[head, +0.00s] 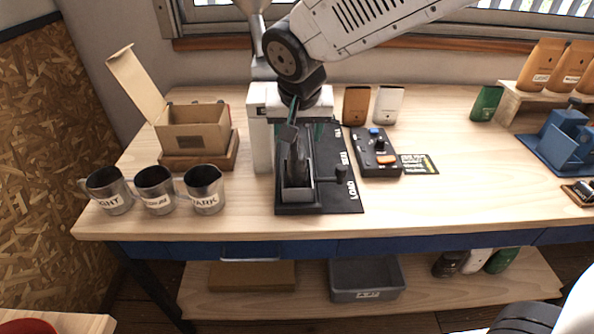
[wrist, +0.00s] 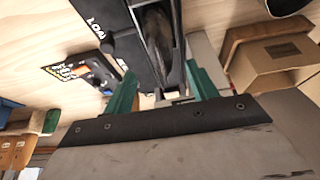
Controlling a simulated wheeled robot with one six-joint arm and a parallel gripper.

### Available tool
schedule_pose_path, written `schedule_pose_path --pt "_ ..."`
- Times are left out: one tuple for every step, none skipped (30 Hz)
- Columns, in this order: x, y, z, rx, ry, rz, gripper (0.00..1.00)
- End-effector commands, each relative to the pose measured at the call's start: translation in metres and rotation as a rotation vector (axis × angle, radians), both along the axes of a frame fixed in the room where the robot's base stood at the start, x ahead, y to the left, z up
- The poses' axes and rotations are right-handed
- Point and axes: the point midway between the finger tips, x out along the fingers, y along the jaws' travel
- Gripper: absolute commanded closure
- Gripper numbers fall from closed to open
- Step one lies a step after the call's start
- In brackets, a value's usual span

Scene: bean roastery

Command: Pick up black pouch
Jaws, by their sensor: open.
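A black pouch (head: 298,168) stands in the dark cradle (head: 322,204) of a machine on the workbench; it also shows in the wrist view (wrist: 157,30), between the cradle walls. My gripper (head: 308,132) points down at the machine, close behind the pouch in the head view. In the wrist view my gripper (wrist: 162,92) has its two green fingers spread apart, with nothing held between them. The pouch lies beyond the fingertips there. Whether a finger touches it cannot be told. My arm hides part of the machine's rear.
Labelled metal cups (head: 155,190) and an open cardboard box (head: 195,127) stand left of the machine. A black control box (head: 376,152) is close on its right, with brown (head: 356,105) and white (head: 389,104) pouches behind. Pouches (head: 448,264) stand on the lower shelf.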

Motion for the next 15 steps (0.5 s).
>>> schedule_pose_path --pt "0.002 -0.001 -0.006 -0.002 0.003 -0.001 0.42" --pt "0.004 0.000 -0.009 -0.002 0.003 -0.001 0.42" --pt "0.007 0.000 -0.013 0.000 0.003 -0.001 0.42" --pt "0.009 0.000 -0.015 -0.001 0.003 -0.002 0.42" --pt "0.012 0.000 -0.019 -0.001 0.003 -0.002 0.42" --pt "0.016 0.000 -0.024 -0.001 0.004 -0.002 0.42" --pt "0.020 0.001 -0.028 -0.001 0.003 -0.002 0.42" --pt "0.023 0.001 -0.031 -0.002 0.004 -0.002 0.42" --pt "0.026 0.001 -0.036 -0.003 0.003 -0.001 0.42" --pt "0.027 0.001 -0.040 -0.002 0.003 -0.001 0.42" --pt "0.028 0.001 -0.043 -0.003 0.003 0.000 0.42" --pt "0.029 0.001 -0.047 -0.002 0.003 0.000 0.42" --pt "0.030 0.001 -0.049 -0.001 0.002 0.001 0.42" --pt "0.031 0.001 -0.050 -0.001 0.002 0.000 0.42" --pt "0.031 0.001 -0.051 0.000 0.001 0.000 0.42"
